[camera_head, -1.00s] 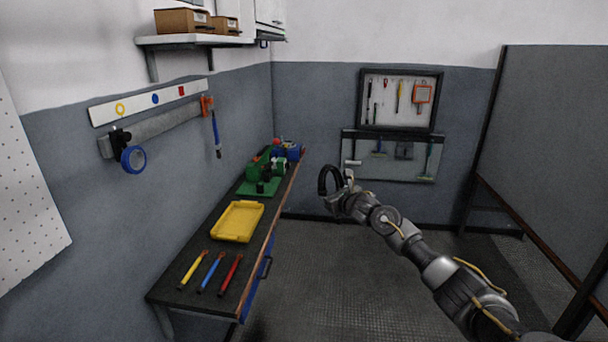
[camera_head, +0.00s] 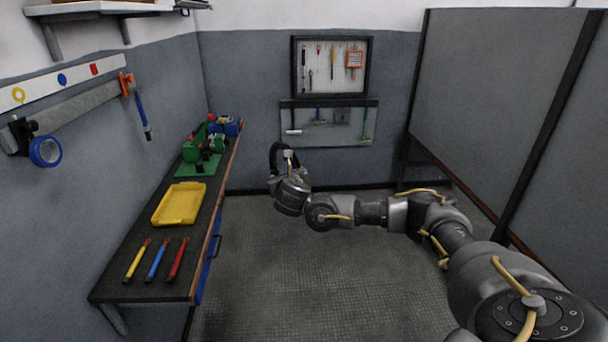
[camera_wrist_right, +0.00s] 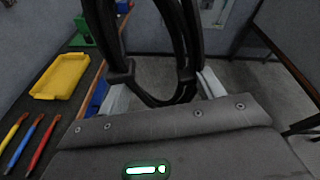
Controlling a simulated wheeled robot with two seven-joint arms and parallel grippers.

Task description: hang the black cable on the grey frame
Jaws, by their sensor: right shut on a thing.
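The black cable (camera_head: 273,156) is a coiled loop held up by my right gripper (camera_head: 287,154) above the floor, to the right of the bench's far end. In the right wrist view the cable (camera_wrist_right: 187,40) passes between the two pale fingers of the right gripper (camera_wrist_right: 163,90), which is shut on it. Its strands rise out of the top of that picture. Large grey panels (camera_head: 500,95) with dark edge bars stand at the right, apart from the cable. I cannot tell whether these are the grey frame. My left gripper is out of view.
A workbench (camera_head: 150,235) runs along the left wall, holding a yellow tray (camera_head: 180,204), several tools and a green machine (camera_head: 200,150). A tool board (camera_head: 331,65) and lower tool rack (camera_head: 330,123) are on the back wall. The floor (camera_head: 290,265) between bench and panels is clear.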

